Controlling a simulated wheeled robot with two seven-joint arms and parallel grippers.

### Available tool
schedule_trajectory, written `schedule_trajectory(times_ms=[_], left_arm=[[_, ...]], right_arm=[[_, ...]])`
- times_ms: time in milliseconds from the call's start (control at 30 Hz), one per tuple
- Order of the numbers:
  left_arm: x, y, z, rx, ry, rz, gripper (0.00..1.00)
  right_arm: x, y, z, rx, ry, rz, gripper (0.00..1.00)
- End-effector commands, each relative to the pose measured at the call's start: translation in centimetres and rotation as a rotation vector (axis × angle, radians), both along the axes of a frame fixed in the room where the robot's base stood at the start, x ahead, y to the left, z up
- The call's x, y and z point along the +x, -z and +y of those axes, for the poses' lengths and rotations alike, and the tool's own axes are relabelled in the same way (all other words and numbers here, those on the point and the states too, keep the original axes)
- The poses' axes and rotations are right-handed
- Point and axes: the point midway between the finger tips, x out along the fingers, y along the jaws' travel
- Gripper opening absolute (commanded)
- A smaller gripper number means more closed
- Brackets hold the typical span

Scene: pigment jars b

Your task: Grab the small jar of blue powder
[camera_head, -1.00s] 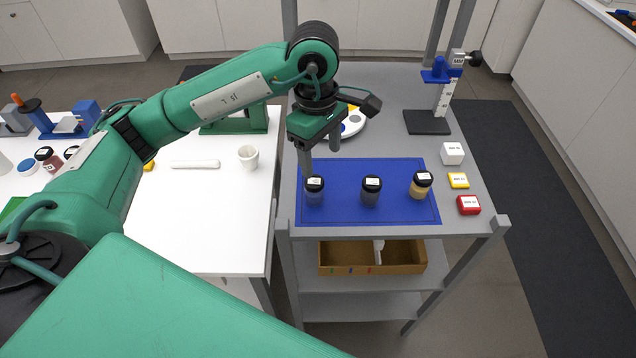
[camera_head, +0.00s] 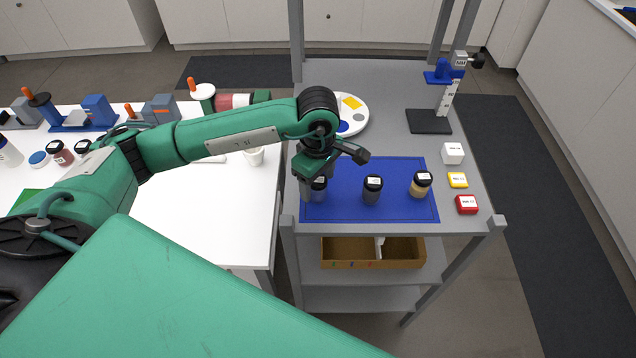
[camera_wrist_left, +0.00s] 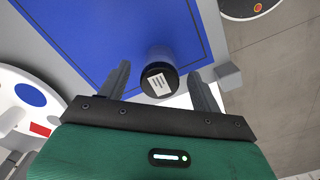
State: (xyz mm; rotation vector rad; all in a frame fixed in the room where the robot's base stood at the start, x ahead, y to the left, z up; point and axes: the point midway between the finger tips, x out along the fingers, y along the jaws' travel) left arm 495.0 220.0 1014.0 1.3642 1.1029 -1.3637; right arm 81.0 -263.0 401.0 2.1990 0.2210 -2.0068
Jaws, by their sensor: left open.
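Three small black-lidded jars with white labels stand on a blue mat (camera_head: 345,212) on the grey cart. The left jar (camera_head: 319,191) has dark bluish contents, hard to tell against the mat. The middle jar (camera_head: 372,190) looks dark grey and the right jar (camera_head: 420,185) ochre yellow. My left gripper (camera_head: 311,182) is open at the left jar and partly hides it. In the left wrist view, a black-lidded jar (camera_wrist_left: 158,80) stands between the two spread fingers of my left gripper (camera_wrist_left: 160,70), with visible gaps on both sides. My right gripper is not in view.
A white palette (camera_head: 353,115) lies behind the mat. A white block (camera_head: 452,153), a yellow block (camera_head: 457,180) and a red block (camera_head: 467,204) line the cart's right side. A white cup (camera_head: 254,156) stands on the white table.

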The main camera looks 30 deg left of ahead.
Motion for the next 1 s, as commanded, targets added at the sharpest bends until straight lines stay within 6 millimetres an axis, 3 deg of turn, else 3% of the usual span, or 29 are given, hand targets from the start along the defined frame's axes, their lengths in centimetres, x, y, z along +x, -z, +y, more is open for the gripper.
schedule_trajectory(times_ms=[33,200,467,533,733,1000], left_arm=[[-0.1,0.3,0.1,-0.001,-0.001,0.004,0.66],[0.0,2.4,0.0,-0.001,0.000,0.001,0.66],[0.0,2.9,0.0,-0.001,0.001,-0.001,0.66],[0.0,2.9,0.0,-0.001,0.001,-0.001,0.58],[0.1,2.8,0.0,-0.001,0.001,-0.001,0.18],[0.1,2.8,0.0,-0.001,0.000,-0.001,0.17]], right_arm=[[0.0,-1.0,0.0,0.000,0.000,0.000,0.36],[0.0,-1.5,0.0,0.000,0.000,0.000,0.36],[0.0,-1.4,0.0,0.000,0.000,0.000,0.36],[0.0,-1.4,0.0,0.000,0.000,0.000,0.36],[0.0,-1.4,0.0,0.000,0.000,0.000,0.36],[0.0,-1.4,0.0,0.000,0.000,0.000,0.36]])
